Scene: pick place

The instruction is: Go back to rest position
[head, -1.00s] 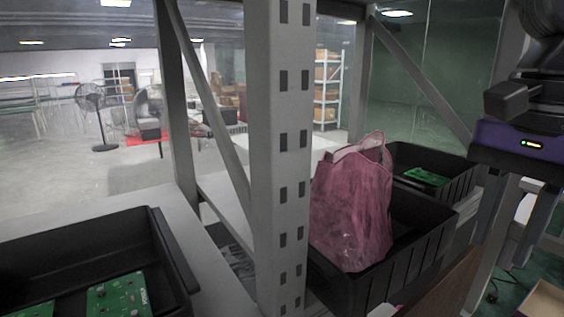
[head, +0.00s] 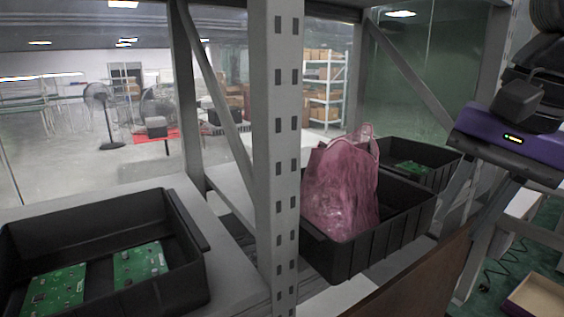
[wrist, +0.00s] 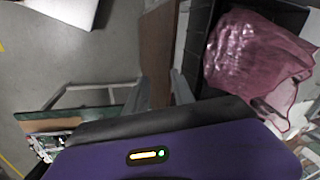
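My gripper (head: 465,222) is at the right of the head view, below its purple housing, in front of the shelf and right of the black bin (head: 390,235) that holds a pink plastic bag (head: 342,190). In the wrist view its two grey fingers (wrist: 160,88) stand apart with nothing between them. The pink bag (wrist: 250,60) shows at the upper right of the wrist view, apart from the fingers. It stands upright, its top above the bin's rim.
A black bin (head: 190,225) with green circuit boards (head: 140,264) is at left. Another black bin (head: 450,160) with a green board is behind the bag. A grey shelf post (head: 275,130) stands between the bins. A brown panel (head: 425,280) is low in front; a cardboard tray (head: 540,297) is lower right.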

